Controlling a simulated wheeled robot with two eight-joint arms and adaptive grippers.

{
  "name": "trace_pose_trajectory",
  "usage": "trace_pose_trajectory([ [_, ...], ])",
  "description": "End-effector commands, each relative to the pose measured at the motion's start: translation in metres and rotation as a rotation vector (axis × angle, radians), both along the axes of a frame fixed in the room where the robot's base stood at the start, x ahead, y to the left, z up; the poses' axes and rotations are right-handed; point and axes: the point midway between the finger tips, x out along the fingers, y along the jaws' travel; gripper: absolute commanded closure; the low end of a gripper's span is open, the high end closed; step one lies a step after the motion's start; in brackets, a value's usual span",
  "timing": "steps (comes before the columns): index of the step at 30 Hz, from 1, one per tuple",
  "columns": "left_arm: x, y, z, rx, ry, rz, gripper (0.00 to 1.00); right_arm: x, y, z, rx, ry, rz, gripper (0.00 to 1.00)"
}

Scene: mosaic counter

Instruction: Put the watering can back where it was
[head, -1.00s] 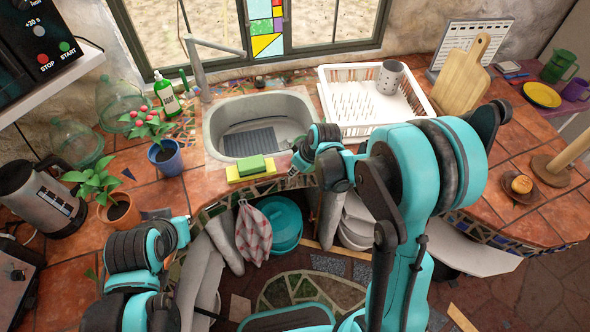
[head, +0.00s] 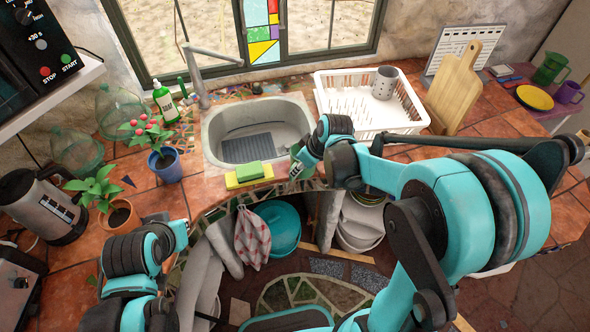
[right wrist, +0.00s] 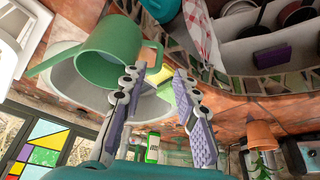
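The green watering can (right wrist: 100,62) is close in front of my right gripper in the right wrist view, its spout toward the left and its handle (right wrist: 153,52) toward the fingers. My right gripper (right wrist: 158,76) has its two fingers spread, with the handle near and between the fingertips; contact is not clear. In the head view, the right hand is at the sink's front right corner, where a small green patch (head: 297,166) shows, probably part of the can. My left arm ends at the lower left; its fingers cannot be made out.
The sink (head: 210,132) lies behind the right hand, with a yellow and green sponge (head: 250,174) on its front edge. A white dish rack (head: 345,128) stands to the right. Potted plants (head: 120,216) stand at the left. My right arm crosses over the right counter.

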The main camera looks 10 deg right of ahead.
Motion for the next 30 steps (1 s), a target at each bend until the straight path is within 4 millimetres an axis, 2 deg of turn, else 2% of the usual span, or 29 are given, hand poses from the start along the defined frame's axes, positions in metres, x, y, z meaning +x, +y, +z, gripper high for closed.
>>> trace_pose_trajectory([
  [1,0.0,0.0,0.005,0.0,0.0,0.0,1.0,-0.004,-0.002,0.011,0.0,0.0,-0.001,0.7],
  [3,0.0,0.0,0.007,0.0,0.0,0.0,1.0,-0.007,-0.005,0.021,0.0,0.0,0.0,0.7],
  [11,0.0,0.0,0.01,0.0,0.0,0.0,1.0,-0.021,-0.009,0.044,-0.002,-0.006,-0.031,0.7],
  [14,0.0,0.0,0.009,0.0,0.0,0.0,1.0,-0.039,-0.012,0.059,-0.005,-0.022,-0.104,0.7],
  [18,0.0,0.0,0.009,0.0,0.0,0.0,1.0,-0.08,-0.018,0.085,0.001,-0.064,-0.264,0.7],
  [21,0.0,0.0,0.009,0.0,0.0,0.0,1.0,-0.11,-0.023,0.096,0.014,-0.104,-0.381,0.7],
  [25,0.0,0.0,0.009,0.0,0.0,0.0,1.0,-0.14,-0.029,0.102,0.038,-0.155,-0.504,0.7],
  [30,0.0,0.0,0.009,0.0,0.0,0.0,1.0,-0.162,-0.034,0.102,0.068,-0.197,-0.599,0.7],
])
